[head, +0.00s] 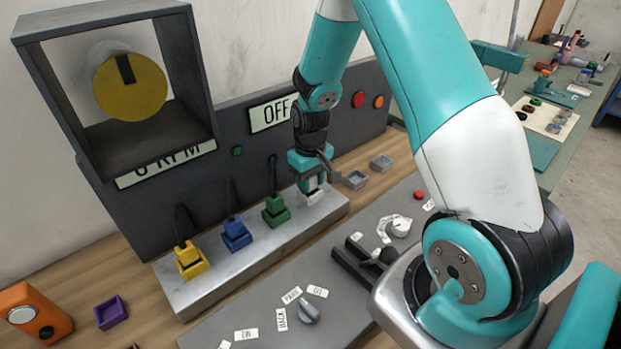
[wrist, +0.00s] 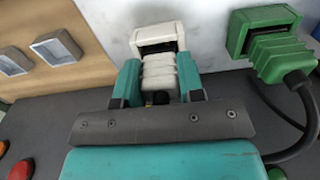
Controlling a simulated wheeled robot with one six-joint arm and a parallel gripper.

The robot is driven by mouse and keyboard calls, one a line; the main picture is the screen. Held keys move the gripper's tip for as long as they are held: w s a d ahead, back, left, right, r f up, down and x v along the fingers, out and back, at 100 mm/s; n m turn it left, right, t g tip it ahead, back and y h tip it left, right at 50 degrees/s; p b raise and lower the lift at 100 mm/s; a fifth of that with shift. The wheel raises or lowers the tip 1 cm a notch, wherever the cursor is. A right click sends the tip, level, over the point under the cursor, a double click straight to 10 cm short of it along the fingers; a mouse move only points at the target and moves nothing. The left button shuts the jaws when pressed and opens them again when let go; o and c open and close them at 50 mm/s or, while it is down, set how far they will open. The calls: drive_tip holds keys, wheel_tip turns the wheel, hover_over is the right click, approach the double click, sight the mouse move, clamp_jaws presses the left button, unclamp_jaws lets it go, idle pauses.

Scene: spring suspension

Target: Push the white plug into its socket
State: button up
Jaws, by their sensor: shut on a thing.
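The white plug (wrist: 159,77) is between the fingers of my gripper (wrist: 158,82) in the wrist view, which is shut on it. The white socket (wrist: 157,37) sits directly in front of the plug, and the plug's front end is at the socket's opening. I cannot tell how deep the plug sits. In the head view my gripper (head: 310,182) points down over the right end of the metal block, with the white socket (head: 312,197) just under it. The plug is mostly hidden there by the fingers.
Green (head: 276,210), blue (head: 236,234) and yellow (head: 191,260) plugs stand in matching sockets on the metal block (head: 262,250). The green plug's cable (wrist: 305,110) curves close to my gripper's right side. Small grey trays (head: 355,180) lie to the right. The grey panel stands behind.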

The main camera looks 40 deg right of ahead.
drive_tip(key=o, duration=1.1)
drive_tip(key=shift+c, duration=0.2)
drive_tip(key=shift+r, duration=0.1)
drive_tip(key=shift+w+r, duration=0.1)
drive_tip(key=shift+r, duration=0.2)
wheel_tip(320, 180, up, 10)
drive_tip(key=shift+r+b, duration=0.25)
drive_tip(key=shift+b, duration=0.9)
drive_tip(key=s+a+r+n+y, duration=0.1)
drive_tip(key=s+a+r, duration=0.2)
drive_tip(key=s+a, duration=0.15)
drive_tip(key=s+a+r+n+y, duration=0.1)
drive_tip(key=s+a+r+n, duration=0.15)
drive_tip(key=a, duration=0.35)
drive_tip(key=s+a+r+n, duration=0.1)
drive_tip(key=s+a+r, duration=0.25)
drive_tip(key=a, duration=0.25)
drive_tip(key=s+a+r+n+y, duration=0.1)
drive_tip(key=s+a, duration=0.5)
drive_tip(key=s, duration=0.6)
drive_tip(key=shift+r+n+y, duration=0.15)
drive_tip(key=shift+n+y, duration=0.45)
drive_tip(key=shift+n, duration=0.05)
drive_tip(key=shift+w, duration=0.1)
